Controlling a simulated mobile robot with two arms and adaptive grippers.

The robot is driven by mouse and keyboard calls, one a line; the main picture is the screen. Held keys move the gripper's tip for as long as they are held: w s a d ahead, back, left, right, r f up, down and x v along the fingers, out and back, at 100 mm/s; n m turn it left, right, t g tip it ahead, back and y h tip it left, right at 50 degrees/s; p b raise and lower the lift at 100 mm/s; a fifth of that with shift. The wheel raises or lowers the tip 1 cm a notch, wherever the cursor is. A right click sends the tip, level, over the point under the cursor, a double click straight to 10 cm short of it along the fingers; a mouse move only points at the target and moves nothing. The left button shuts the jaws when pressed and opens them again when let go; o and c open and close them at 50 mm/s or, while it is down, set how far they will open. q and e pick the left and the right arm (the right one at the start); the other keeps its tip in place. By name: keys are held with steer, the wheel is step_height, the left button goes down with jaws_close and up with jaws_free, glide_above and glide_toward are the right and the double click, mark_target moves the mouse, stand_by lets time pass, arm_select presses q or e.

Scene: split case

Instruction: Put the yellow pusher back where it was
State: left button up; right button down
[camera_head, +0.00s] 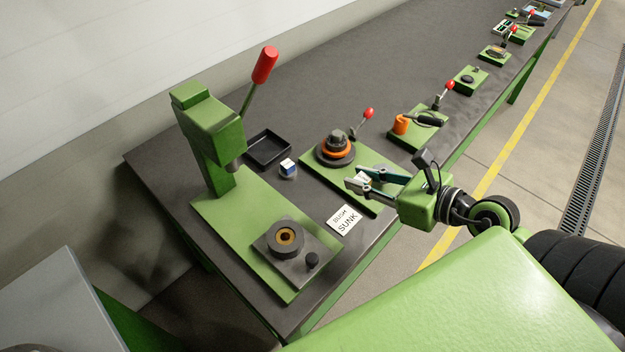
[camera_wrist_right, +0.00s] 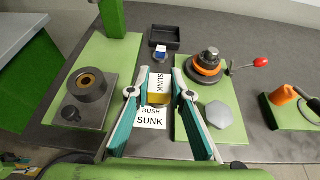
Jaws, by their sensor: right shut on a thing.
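My right gripper (camera_head: 357,184) is shut on the yellow pusher (camera_wrist_right: 158,98), a small yellow block with a white face lettered SUNK, gripped between the fingertips. In the head view the gripper hangs by the green plate (camera_head: 318,163) with the orange-ringed dark fixture (camera_head: 336,149); the pusher's white face (camera_head: 362,178) shows there. In the wrist view the pusher appears over the white BUSH SUNK card (camera_wrist_right: 150,124); its height above the bench cannot be told. A blue-and-white block (camera_head: 288,166) sits on a small round grey base (camera_head: 288,176). My left gripper is not in view.
The green press (camera_head: 209,124) with a red-handled lever stands left, with a dark ring (camera_head: 285,238) on its base. A black tray (camera_head: 268,148) lies behind the blue-and-white block. A pale hexagonal piece (camera_wrist_right: 218,114) rests on the fixture's plate. More green fixtures (camera_head: 470,79) line the bench.

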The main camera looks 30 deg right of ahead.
steer(key=shift+d+r, duration=0.2)
steer(key=shift+d, duration=0.2)
steer(key=p+x, duration=0.3)
steer(key=x, duration=0.6)
glide_above(314, 191)
steer(key=f, duration=0.5)
steer(key=shift+s+d+f, duration=0.25)
steer(key=shift+s, duration=0.15)
steer(key=shift+w+a+f, duration=0.1)
steer(key=shift+w+f, duration=0.05)
steer(key=shift+f, duration=0.05)
steer(key=f, duration=0.3)
steer(key=shift+w+a, duration=0.1)
steer(key=shift+w, duration=0.15)
steer(key=shift+f, duration=0.4)
steer(key=shift+f, duration=0.1)
